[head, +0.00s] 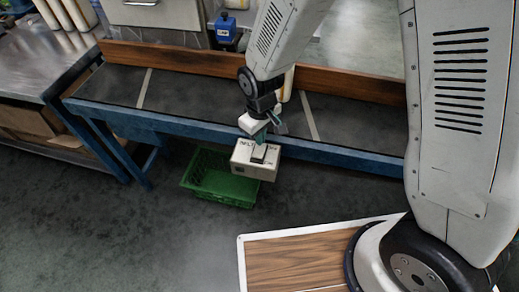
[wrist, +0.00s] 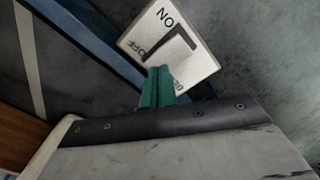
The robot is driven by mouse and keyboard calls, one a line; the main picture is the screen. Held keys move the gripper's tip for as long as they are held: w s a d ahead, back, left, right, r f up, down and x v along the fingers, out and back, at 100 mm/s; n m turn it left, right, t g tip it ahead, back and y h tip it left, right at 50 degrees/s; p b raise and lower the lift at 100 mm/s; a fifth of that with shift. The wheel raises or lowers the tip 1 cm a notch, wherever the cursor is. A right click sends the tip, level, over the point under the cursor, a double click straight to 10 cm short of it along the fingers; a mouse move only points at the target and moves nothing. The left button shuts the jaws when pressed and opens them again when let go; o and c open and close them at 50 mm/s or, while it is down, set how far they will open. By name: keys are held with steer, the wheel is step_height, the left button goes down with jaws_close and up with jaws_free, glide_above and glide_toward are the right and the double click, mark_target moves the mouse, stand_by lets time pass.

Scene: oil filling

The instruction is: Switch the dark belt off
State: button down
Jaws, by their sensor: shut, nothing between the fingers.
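The dark belt (head: 190,92) runs along the blue-framed conveyor. My gripper (head: 259,138) is shut and empty, over the box. Its green fingertips (wrist: 159,84) overlap the box's near edge in the wrist view, hiding part of further lettering. I cannot tell whether they touch it.
A green crate (head: 208,185) stands on the floor below the box, left of it. A wooden rail (head: 170,57) runs behind the belt. A metal table (head: 40,70) is at the left. The floor in front is clear.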

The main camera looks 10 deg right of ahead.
steer(key=shift+r, duration=2.8)
steer(key=s+d+r+m+t, duration=0.1)
steer(key=s+d+r+m, duration=0.7)
steer(key=s+d+r, duration=1.1)
step_height(320, 180, up, 4)
steer(key=shift+s+d+r, duration=0.1)
steer(key=shift+s+d, duration=0.15)
steer(key=shift+d, duration=0.65)
steer(key=shift+d, duration=0.1)
